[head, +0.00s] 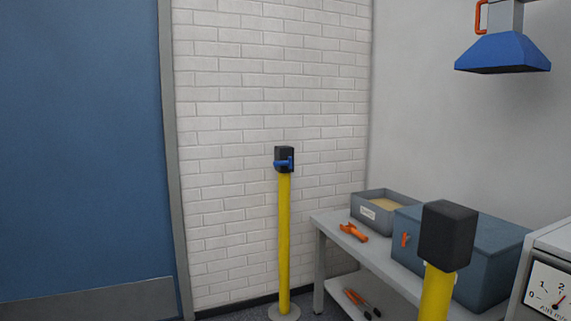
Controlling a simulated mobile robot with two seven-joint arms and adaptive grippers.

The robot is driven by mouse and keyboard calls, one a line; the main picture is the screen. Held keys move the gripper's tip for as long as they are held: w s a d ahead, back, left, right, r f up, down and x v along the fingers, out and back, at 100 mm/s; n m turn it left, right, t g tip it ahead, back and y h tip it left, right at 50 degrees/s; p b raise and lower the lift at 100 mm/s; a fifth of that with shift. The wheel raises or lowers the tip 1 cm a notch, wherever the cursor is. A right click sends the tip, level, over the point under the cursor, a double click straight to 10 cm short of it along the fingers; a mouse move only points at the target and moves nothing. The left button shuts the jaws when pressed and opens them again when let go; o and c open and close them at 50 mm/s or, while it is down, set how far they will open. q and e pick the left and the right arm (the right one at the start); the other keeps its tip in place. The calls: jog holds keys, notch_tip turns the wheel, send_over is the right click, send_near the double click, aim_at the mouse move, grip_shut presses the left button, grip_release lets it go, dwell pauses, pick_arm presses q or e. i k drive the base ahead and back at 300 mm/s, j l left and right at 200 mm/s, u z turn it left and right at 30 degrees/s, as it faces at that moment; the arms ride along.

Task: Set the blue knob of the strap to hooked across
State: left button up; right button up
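A yellow post (284,240) with a black head (284,153) stands in front of the white brick wall. A small blue knob (284,163) sits on the front of that head. A second yellow post (436,291) with a black head (447,233) stands nearer, at the lower right. No strap is seen stretched between the two posts. Neither of my grippers is in view.
A grey bench (365,252) stands behind the nearer post, holding a grey tray (376,217), an orange tool (353,232) and a blue-grey box (485,262). A dial machine (549,285) is at the right edge. A blue hood (503,52) hangs above. A blue door (80,150) is at left.

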aim_at(276, 163)
jog(key=i+j+z, duration=0.25)
jog(key=i+j, duration=0.2)
jog(key=j, duration=0.25)
jog(key=i+j+z, duration=0.15)
jog(key=j, duration=0.2)
jog(key=i, duration=0.05)
